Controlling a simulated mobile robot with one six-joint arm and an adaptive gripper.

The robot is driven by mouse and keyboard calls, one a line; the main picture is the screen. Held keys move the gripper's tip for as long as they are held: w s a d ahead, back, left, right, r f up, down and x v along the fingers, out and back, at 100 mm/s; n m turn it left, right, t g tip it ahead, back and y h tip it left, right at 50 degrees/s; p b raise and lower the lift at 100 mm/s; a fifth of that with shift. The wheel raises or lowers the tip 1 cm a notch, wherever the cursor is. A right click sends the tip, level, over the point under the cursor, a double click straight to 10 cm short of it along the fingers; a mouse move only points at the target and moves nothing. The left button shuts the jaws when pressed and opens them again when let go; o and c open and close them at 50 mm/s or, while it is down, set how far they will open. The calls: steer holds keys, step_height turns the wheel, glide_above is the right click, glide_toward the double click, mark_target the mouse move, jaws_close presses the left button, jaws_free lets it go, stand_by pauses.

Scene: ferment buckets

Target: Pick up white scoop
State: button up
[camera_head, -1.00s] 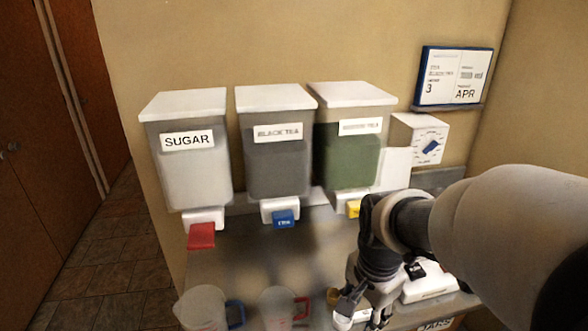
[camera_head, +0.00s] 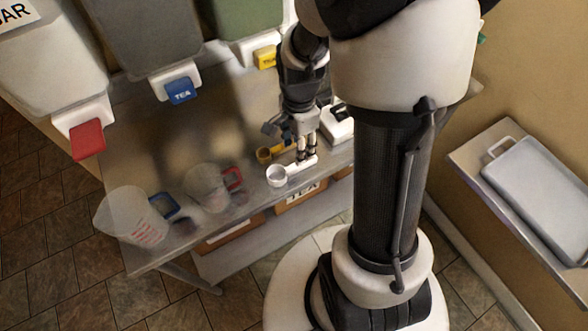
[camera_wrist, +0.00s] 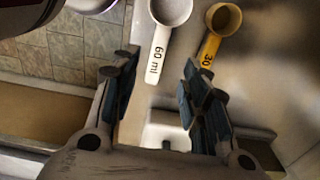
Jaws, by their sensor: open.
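The white scoop (camera_head: 278,176) lies near the front edge of the metal table, its bowl to the left and its handle pointing right. In the wrist view the white scoop (camera_wrist: 160,45) is marked "60 ml", and its handle end points down into the gap between my fingers. My gripper (camera_head: 306,152) is open and points down at the handle. In the wrist view my gripper (camera_wrist: 160,88) has one finger on each side of the handle line, with nothing held. I cannot tell whether the fingers touch the handle or how high they are.
A yellow scoop (camera_head: 268,154) marked "30" lies close beside the white one; it also shows in the wrist view (camera_wrist: 212,40). A measuring jug with a red handle (camera_head: 208,185) and one with blue (camera_head: 135,215) stand left. A white device (camera_head: 338,124) stands right.

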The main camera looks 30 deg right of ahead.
mark_target(293, 168)
step_height(293, 168, down, 3)
steer(key=shift+r+b, duration=0.2)
steer(key=shift+b, duration=0.1)
step_height(293, 168, down, 5)
steer(key=b, duration=0.2)
steer(key=shift+s+d+f+b, duration=0.1)
steer(key=shift+d+b, duration=0.05)
steer(key=shift+b, duration=0.15)
jaws_close()
steer(key=shift+r, duration=0.2)
